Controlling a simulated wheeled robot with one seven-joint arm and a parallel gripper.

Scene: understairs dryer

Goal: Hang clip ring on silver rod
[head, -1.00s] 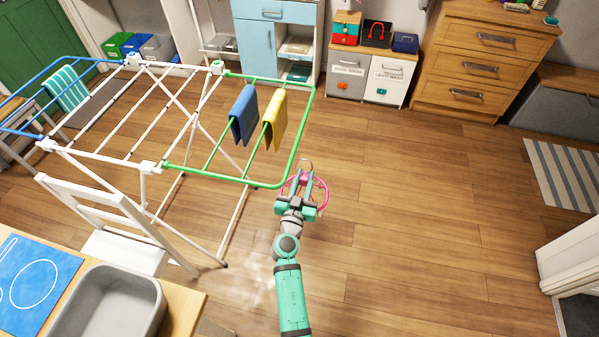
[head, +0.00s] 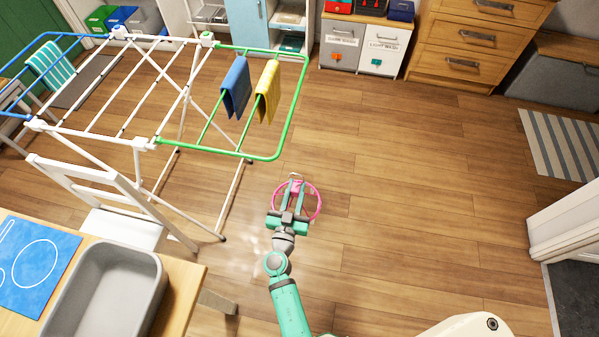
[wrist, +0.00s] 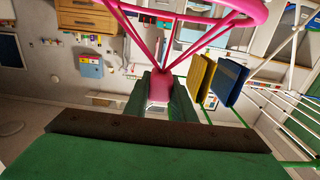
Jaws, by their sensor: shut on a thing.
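My gripper (head: 293,193) is shut on the pink clip ring (head: 319,203), just in front of the green end of the drying rack in the head view and apart from it there. A small pale hook shows at the ring's top. In the wrist view the ring's pink hub (wrist: 158,92) sits between the fingers, with spokes running to the pink hoop (wrist: 240,14). I cannot pick out a silver rod with certainty in either view.
The drying rack (head: 150,140) stands at left, with a blue cloth (head: 236,87) and a yellow cloth (head: 267,90) on its green wing. A grey basin (head: 105,290) is at lower left. Drawers (head: 470,45) stand at the back.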

